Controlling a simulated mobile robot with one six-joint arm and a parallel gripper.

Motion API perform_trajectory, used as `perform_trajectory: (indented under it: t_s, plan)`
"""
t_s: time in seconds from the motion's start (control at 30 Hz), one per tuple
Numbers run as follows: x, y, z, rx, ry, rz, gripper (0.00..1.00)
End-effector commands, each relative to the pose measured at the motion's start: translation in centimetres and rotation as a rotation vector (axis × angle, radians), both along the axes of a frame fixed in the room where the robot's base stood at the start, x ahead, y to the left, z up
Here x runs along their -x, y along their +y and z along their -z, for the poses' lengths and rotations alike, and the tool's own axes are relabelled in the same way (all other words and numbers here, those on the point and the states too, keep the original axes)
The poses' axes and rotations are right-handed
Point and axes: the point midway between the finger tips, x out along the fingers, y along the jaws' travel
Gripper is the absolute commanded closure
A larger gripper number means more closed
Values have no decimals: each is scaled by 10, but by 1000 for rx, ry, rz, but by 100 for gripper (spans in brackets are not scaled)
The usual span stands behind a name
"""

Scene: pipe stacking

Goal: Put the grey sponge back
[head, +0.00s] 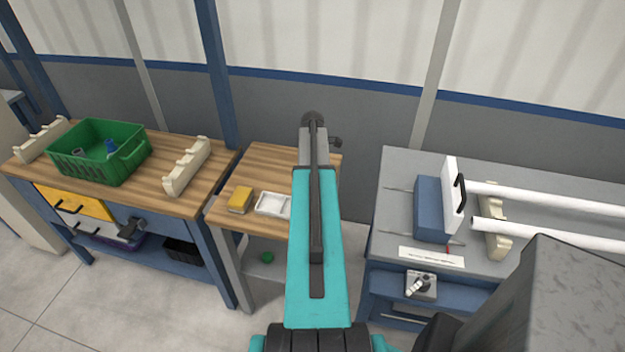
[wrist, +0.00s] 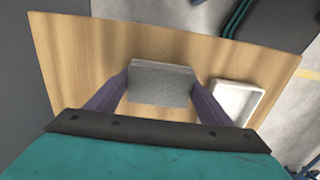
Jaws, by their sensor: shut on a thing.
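The grey sponge (wrist: 160,75) is a grey block between the two purple fingers of my gripper (wrist: 161,90) in the wrist view. My gripper is shut on it, above the small wooden table (wrist: 80,55). I cannot tell whether the sponge touches the tabletop. A white tray (wrist: 236,103) lies to the right of the gripper in the wrist view. In the head view the white tray (head: 272,204) sits beside a yellow sponge (head: 240,200) on the small table, left of my arm. My arm hides the grey sponge and the fingers in the head view.
A wooden-topped bench (head: 140,190) at left holds a green crate (head: 97,152) between two cream notched racks (head: 187,167). A grey bench (head: 400,200) at right carries a blue block (head: 430,209) and white pipes (head: 545,200). A gap separates the small table from the grey bench.

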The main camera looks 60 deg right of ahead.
Motion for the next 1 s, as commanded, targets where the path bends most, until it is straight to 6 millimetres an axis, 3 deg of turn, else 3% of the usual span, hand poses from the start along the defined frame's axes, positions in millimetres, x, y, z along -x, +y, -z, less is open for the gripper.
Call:
perform_trajectory:
  t_s: [0.03,0.13,0.63,1.0]
  plan:
    - [0,0,0,0,0,0,21]
    - [0,0,0,0,0,0,8]
    - [0,-1,-6,1,0,1,8]
    - [0,-1,-36,2,-2,1,8]
